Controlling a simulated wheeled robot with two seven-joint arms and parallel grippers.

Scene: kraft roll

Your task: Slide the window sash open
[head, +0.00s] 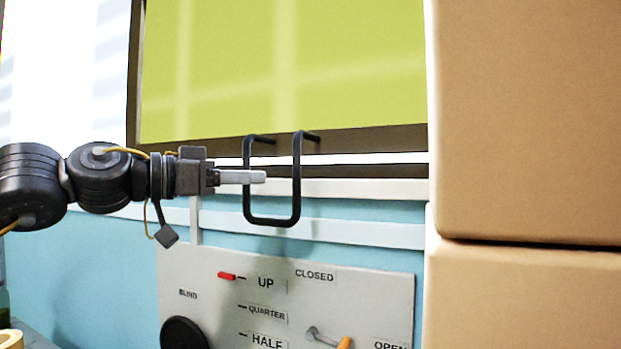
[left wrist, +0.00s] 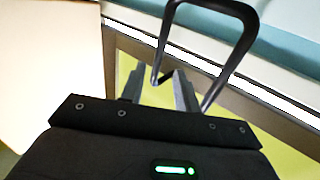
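The window sash (head: 280,70) has a yellow-green pane in a dark brown frame, its bottom rail just above a white sill. A black U-shaped handle (head: 272,220) hangs from the bottom rail; it also shows in the left wrist view (left wrist: 236,52). My left gripper (head: 262,177) reaches in from the left, its fingers crossing in front of the handle's left bar. In the left wrist view the fingers (left wrist: 160,88) stand apart, with one handle bar seen between them and the other beyond the right finger. Contact cannot be told. My right gripper is not in view.
Stacked cardboard boxes (head: 525,120) fill the right side, close to the sash. Below the sill, a pale panel (head: 385,285) carries blind labels, a red slider (head: 227,276), a black knob (head: 184,333) and an orange-tipped lever (head: 343,343). A tape roll (head: 10,339) is at lower left.

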